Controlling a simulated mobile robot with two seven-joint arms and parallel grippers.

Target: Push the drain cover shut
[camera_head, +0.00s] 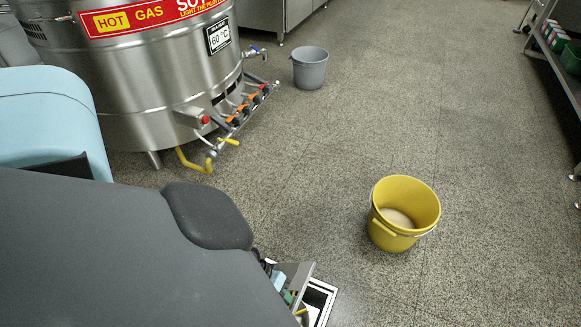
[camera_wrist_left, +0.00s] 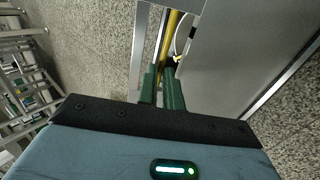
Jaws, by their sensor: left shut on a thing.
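My left gripper (camera_head: 289,296) shows at the bottom of the head view, mostly hidden by my dark arm. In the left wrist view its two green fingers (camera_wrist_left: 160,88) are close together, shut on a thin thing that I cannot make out. A flat grey metal panel (camera_wrist_left: 237,55) stands right beyond the fingers, at the right. Its edge also shows beside the gripper in the head view (camera_head: 304,277). I cannot tell for sure whether this panel is the drain cover. A yellow rod (camera_wrist_left: 173,23) runs behind the fingertips. My right gripper is not in view.
A yellow bucket (camera_head: 382,228) with pale contents stands on the speckled floor, right of my gripper. A steel kettle (camera_head: 150,75) with valves and a grey bucket (camera_head: 309,72) stand farther back. A shelf (camera_head: 556,62) is at the right edge.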

